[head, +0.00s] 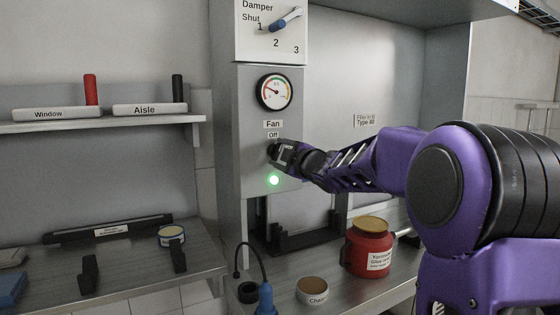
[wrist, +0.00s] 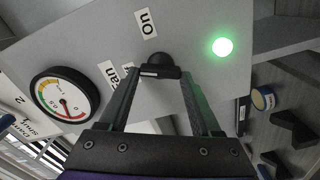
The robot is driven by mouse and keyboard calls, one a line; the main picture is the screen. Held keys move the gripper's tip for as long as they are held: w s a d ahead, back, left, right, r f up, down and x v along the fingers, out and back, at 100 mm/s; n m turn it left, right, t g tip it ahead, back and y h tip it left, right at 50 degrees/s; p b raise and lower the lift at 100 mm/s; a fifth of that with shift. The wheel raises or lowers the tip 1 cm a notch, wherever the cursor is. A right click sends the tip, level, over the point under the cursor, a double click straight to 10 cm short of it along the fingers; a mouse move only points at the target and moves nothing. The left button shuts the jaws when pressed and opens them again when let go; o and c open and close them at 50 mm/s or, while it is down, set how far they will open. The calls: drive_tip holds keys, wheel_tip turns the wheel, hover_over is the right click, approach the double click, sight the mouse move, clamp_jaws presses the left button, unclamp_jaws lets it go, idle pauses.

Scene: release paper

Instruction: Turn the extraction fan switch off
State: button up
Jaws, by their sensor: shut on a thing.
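The fan switch (wrist: 157,60) is a black knob on the grey panel, seen between my fingertips in the wrist view. An "On" label (wrist: 148,23) is beside it there. In the head view, my gripper (head: 277,153) is at the panel below the "Fan" label (head: 273,124) and the "Off" label (head: 273,135), and mostly hides the knob. My gripper also shows in the wrist view (wrist: 158,78), shut on the knob. A green lamp (head: 273,180) glows below the switch. The knob's exact setting is hard to tell.
A round gauge (head: 274,92) is above the switch, and a damper lever (head: 286,20) is higher up. A red jar (head: 370,247) and a small tub (head: 312,291) stand on the bench below my arm. A shelf (head: 100,124) is at left.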

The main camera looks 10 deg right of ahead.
drive_tip(key=n+b, duration=0.1)
drive_tip(key=n, duration=0.3)
drive_tip(key=shift+f+n, duration=0.1)
drive_tip(key=shift+n, duration=0.2)
idle(0.5)
drive_tip(key=o, duration=1.4)
drive_tip(key=shift+s, duration=0.15)
